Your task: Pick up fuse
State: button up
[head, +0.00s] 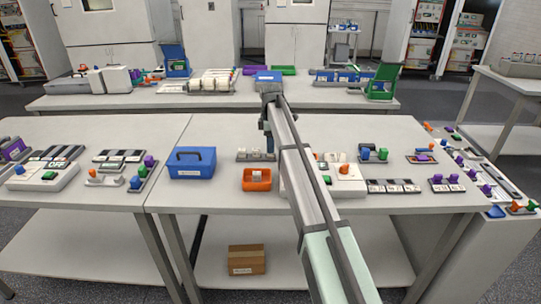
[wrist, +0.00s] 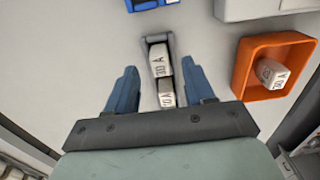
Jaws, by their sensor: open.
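In the wrist view, a narrow grey holder (wrist: 146,41) carries two white fuses, one (wrist: 160,62) farther out and one (wrist: 166,94) nearer my gripper's body. Their labels end in "A". Another white fuse (wrist: 272,72) lies inside an orange bin (wrist: 241,75) to the right. The bin also shows on the bench in the head view (head: 257,187). My gripper (wrist: 161,72) is open and empty, its blue fingers on either side of the holder. I cannot tell its height above the fuses. In the head view my gripper (head: 267,142) is over a small rack behind the bin, partly hiding it.
A blue case (head: 192,163) stands left of the bin. A white device (head: 345,178) with buttons is right of it, partly behind my arm. Label strips and coloured knobs crowd the right side. Bench space in front of the blue case is clear.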

notch_tip(320, 180, down, 2)
jog(key=shift+f, duration=0.2)
grip_shut()
dwell(0.4)
